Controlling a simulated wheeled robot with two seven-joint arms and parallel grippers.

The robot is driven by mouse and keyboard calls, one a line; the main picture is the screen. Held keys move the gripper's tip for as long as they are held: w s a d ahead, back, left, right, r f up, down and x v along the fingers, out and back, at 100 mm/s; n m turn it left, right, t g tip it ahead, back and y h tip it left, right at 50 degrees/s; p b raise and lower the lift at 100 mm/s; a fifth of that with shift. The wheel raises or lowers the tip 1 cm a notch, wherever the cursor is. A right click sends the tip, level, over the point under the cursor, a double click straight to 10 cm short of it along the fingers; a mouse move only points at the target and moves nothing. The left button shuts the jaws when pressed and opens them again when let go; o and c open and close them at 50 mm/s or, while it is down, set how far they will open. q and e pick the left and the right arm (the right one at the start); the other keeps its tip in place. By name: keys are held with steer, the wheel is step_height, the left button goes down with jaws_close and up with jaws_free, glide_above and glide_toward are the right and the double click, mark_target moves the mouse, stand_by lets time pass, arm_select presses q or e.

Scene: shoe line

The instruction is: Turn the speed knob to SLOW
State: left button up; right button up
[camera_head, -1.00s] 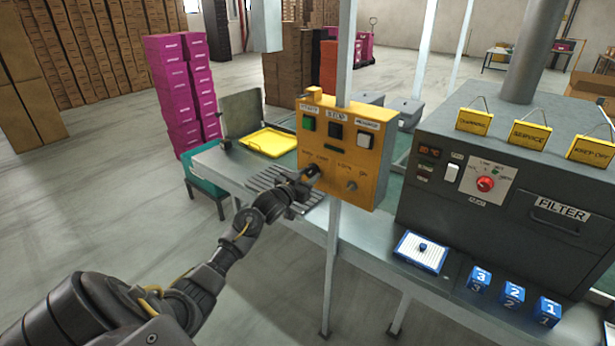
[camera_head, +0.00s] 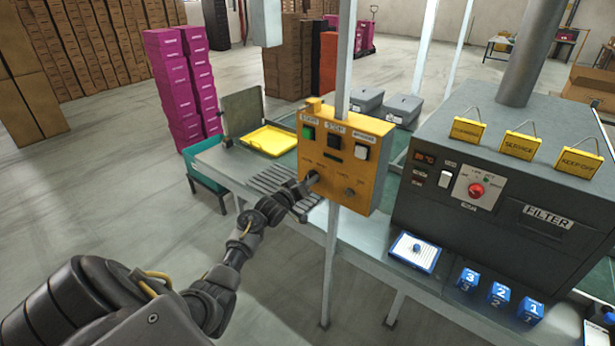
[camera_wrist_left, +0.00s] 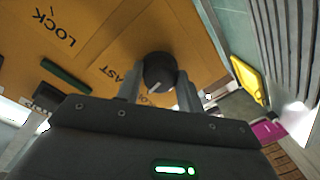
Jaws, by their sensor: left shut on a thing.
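The yellow control box (camera_head: 372,172) is mounted on a white post in the head view, with buttons along its upper part and knobs below. My left gripper (camera_head: 308,182) is at its lower left knob. In the left wrist view, the fingers (camera_wrist_left: 160,92) are shut on a dark round knob (camera_wrist_left: 158,68) with a pale pointer line. A second knob (camera_head: 349,193) sits at the lower right of the box. My right gripper is not in view.
A grey machine (camera_head: 440,215) with a red knob (camera_head: 476,189) stands to the right. A yellow tray (camera_head: 270,141) lies behind my left gripper. The floor at left is clear.

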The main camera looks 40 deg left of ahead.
arm_select(q)
steer(key=n+p, duration=0.3)
steer(key=n, duration=0.1)
steer(key=shift+r+n, duration=0.15)
steer(key=shift+n, duration=0.15)
stand_by(0.5)
steer(key=o, duration=1)
steer(key=shift+s, duration=0.1)
steer(key=s, duration=0.3)
steer(key=s+b, duration=0.1)
steer(key=s, duration=0.3)
steer(key=s+b, duration=0.1)
steer(key=s, duration=0.2)
steer(key=shift+s+d+r, duration=0.2)
steer(key=shift+s+r, duration=0.1)
